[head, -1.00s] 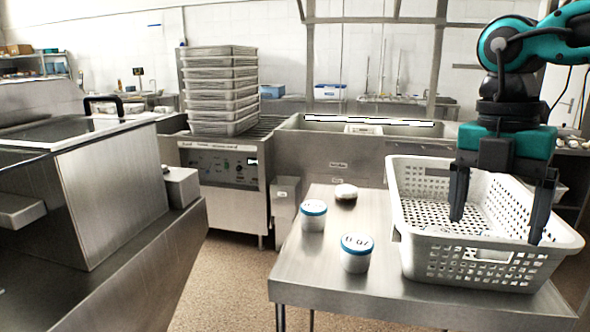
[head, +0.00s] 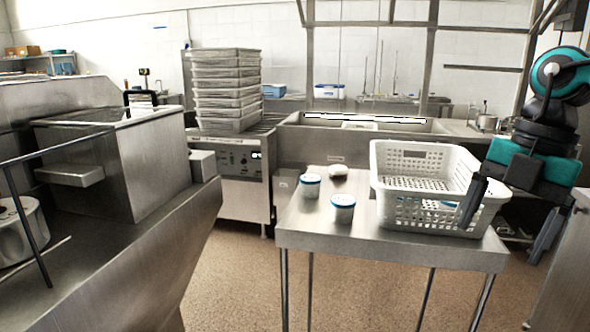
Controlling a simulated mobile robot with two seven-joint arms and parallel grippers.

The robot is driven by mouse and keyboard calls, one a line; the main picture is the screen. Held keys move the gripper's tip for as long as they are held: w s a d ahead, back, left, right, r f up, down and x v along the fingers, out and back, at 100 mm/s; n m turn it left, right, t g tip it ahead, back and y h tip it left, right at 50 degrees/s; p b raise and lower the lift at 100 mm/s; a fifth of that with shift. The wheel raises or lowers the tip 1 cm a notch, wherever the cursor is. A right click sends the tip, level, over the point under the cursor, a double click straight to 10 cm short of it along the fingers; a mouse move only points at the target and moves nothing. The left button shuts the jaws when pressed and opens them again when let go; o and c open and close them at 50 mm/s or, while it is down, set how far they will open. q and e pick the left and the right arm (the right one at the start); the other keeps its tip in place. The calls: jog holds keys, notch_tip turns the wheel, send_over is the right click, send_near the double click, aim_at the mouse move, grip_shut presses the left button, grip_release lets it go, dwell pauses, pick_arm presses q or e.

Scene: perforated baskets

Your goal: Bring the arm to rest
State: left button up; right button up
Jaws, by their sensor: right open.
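My right gripper (head: 508,226) is open and empty at the right of the head view. Its fingers point down and to the left. One finger shows in front of the right end of the white perforated basket (head: 408,208); the other is right of the basket, past the table's edge. I cannot tell whether the near finger touches the basket. My left gripper is not in view.
Stacked trays (head: 226,90) stand at the back. Floor left of the table is clear.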

jog(key=d+f+m+t+y, duration=0.4)
jog(key=d+f+t, duration=0.15)
jog(key=f, duration=0.35)
jog(key=d+f+m+t+y, duration=0.4)
jog(key=f+m+t, duration=0.15)
jog(key=f, duration=0.35)
jog(key=s+a+f+m+t+h, duration=0.1)
jog(key=s+f+m+t+h, duration=0.15)
jog(key=f, duration=0.35)
jog(key=s+a+f+m+t+h, duration=0.1)
jog(key=s+f+m+h, duration=0.15)
jog(key=f+m, duration=0.2)
jog(key=s+a+f+m+g+h, duration=0.1)
jog(key=s+a+f+m, duration=0.1)
jog(key=a+f, duration=0.2)
jog(key=s+a+f+m+g+h, duration=0.1)
jog(key=s+a+f+m, duration=0.1)
jog(key=a+f, duration=0.2)
jog(key=s+a+f+m+g+h+p, duration=0.1)
jog(key=s+a+f+m, duration=0.1)
jog(key=a, duration=0.7)
notch_tip(320, 180, down, 2)
jog(key=shift+s+m, duration=0.35)
jog(key=shift+s, duration=0.25)
